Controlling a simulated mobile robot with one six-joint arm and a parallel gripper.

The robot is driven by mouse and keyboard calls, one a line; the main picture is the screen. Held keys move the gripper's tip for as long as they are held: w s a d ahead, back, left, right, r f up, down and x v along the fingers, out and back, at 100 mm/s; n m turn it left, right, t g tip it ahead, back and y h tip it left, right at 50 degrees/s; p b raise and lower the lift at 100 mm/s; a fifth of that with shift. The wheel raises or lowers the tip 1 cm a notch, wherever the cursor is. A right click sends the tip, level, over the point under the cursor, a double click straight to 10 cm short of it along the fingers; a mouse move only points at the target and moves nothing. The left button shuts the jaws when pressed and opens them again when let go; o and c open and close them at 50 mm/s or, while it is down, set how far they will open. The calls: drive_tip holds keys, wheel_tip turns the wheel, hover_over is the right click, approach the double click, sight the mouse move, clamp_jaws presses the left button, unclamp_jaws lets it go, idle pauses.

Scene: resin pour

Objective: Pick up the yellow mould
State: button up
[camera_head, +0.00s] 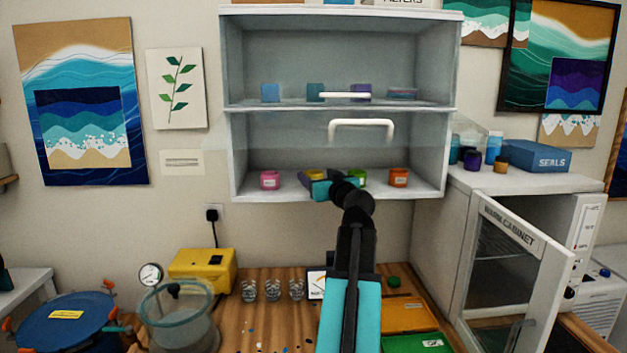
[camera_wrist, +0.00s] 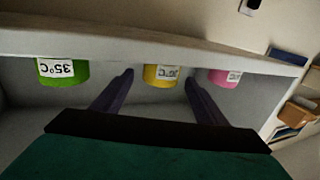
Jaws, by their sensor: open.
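The yellow mould (camera_head: 312,175) stands on the lower shelf of the wall cabinet, mostly hidden behind my gripper in the head view. In the wrist view the yellow mould (camera_wrist: 162,76) shows with a white label, between my two fingers and beyond their tips. My gripper (camera_head: 320,188) is at the front of the lower shelf; in the wrist view my gripper (camera_wrist: 157,77) is open, one finger on each side of the yellow mould. I cannot tell any contact. The picture in the wrist view is upside down.
A green mould (camera_wrist: 63,71) and a pink mould (camera_wrist: 224,77) stand either side of the yellow one. An orange mould (camera_head: 398,177) is farther right. The upper shelf (camera_head: 250,106) and a white handle (camera_head: 361,124) are above. The warm cabinet door (camera_head: 510,270) stands open.

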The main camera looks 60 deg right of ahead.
sight(314, 172)
drive_tip(key=shift+p+x, duration=0.65)
drive_tip(key=shift+x, duration=1.05)
drive_tip(key=shift+s, duration=0.1)
drive_tip(key=c, duration=1.1)
drive_tip(key=shift+r, duration=0.2)
drive_tip(key=shift+c, duration=0.2)
drive_tip(key=shift+r+b, duration=0.85)
drive_tip(key=shift+r, duration=0.6)
drive_tip(key=s+d+r+b+v, duration=0.1)
drive_tip(key=b+v, duration=0.4)
drive_tip(key=v, duration=1)
drive_tip(key=shift+s+d+r, duration=0.3)
drive_tip(key=shift+s+r, duration=0.05)
drive_tip(key=shift+s, duration=0.2)
